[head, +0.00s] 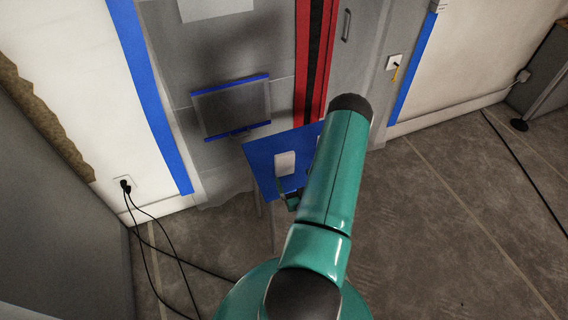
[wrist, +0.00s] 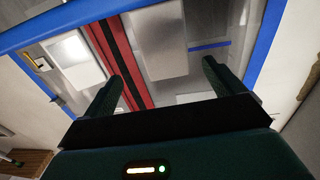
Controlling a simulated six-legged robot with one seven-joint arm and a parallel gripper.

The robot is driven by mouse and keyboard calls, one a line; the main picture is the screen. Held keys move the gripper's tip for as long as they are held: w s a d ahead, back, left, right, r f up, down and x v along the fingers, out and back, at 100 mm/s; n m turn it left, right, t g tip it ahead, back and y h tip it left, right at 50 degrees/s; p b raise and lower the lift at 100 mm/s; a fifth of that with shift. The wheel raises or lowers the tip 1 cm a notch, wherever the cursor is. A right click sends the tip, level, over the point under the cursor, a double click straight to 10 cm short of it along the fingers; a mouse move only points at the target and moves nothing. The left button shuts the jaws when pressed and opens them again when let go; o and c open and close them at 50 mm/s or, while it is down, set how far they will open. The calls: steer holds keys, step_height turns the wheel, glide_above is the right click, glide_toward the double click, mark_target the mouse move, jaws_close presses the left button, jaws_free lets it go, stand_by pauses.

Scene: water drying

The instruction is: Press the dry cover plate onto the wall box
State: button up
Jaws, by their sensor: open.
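A white cover plate (head: 285,163) is on the blue-topped stand (head: 262,168) in the head view, just left of my arm. In the head view my arm hides most of the gripper.
A grey panel edged with blue tape (head: 231,107) is on the back wall, beside a red and black stripe (head: 314,62). Black cords run from an outlet (head: 123,185) at the left onto the floor. Another cord lies at the right. The floor (head: 430,220) right of my arm is largely clear.

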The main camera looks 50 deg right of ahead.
mark_target(286, 164)
steer(key=x, duration=0.2)
steer(key=shift+w+d, duration=0.25)
steer(key=shift+w+a+x, duration=0.1)
steer(key=shift+a+x, duration=0.05)
steer(key=shift+x, duration=0.85)
steer(key=shift+w+a+x, duration=0.1)
steer(key=shift+x, duration=0.9)
steer(key=shift+w+a+x, duration=0.1)
steer(key=shift+a+x, duration=0.05)
steer(key=shift+x, duration=0.85)
steer(key=c, duration=1.1)
steer(key=shift+o, duration=0.2)
steer(key=shift+d+r, duration=0.1)
steer(key=shift+r, duration=0.05)
